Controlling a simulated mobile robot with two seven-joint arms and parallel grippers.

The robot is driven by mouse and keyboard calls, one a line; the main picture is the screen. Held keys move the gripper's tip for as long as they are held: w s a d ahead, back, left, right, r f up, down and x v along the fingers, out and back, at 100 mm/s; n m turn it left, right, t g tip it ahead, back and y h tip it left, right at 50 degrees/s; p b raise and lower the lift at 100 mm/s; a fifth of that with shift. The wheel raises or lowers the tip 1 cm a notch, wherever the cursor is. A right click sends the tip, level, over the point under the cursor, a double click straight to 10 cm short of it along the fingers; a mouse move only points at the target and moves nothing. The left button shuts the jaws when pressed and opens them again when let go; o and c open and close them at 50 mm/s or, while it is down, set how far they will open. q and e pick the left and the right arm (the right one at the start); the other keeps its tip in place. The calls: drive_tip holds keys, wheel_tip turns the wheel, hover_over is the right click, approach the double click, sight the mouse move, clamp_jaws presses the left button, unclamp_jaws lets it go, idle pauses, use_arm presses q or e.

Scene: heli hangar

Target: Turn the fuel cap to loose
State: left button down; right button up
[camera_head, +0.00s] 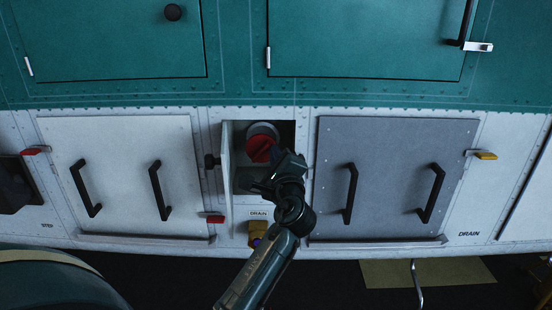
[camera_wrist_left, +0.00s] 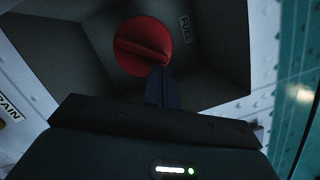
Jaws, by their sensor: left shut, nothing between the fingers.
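The red fuel cap (camera_head: 259,148) sits on a grey ring inside a small recessed bay in the white hull panel. It also shows in the left wrist view (camera_wrist_left: 142,45), with a raised ridge across it and a "FUEL" label (camera_wrist_left: 186,28) beside it. My left gripper (camera_head: 277,158) reaches into the bay from below right. Its fingers are shut with nothing between them, and in the left wrist view the fingertips (camera_wrist_left: 160,72) are at the cap's lower edge, by the end of the ridge. I cannot tell whether they touch it. My right gripper is not in view.
The bay's small door (camera_head: 226,158) stands open on the left, with a black knob (camera_head: 211,161). Panels with black handles flank the bay: a light one (camera_head: 122,150) left and a grey one (camera_head: 390,150) right. A yellow drain fitting (camera_head: 257,232) lies below.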

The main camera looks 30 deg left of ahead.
use_arm(q)
drive_tip(key=n, duration=0.2)
drive_tip(key=r+n+g+p, duration=0.1)
drive_tip(key=n, duration=0.1)
drive_tip(key=shift+s+a+r+n, duration=0.15)
drive_tip(key=shift+a+r+n, duration=0.05)
drive_tip(key=shift+n, duration=0.1)
drive_tip(key=shift+s+a+r+n+g, duration=0.1)
drive_tip(key=shift+a+r+n+g, duration=0.05)
drive_tip(key=shift+n, duration=0.45)
drive_tip(key=shift+s+a+r+n+g, duration=0.1)
drive_tip(key=shift+n+g, duration=0.05)
drive_tip(key=shift+n, duration=0.45)
drive_tip(key=shift+p, duration=0.3)
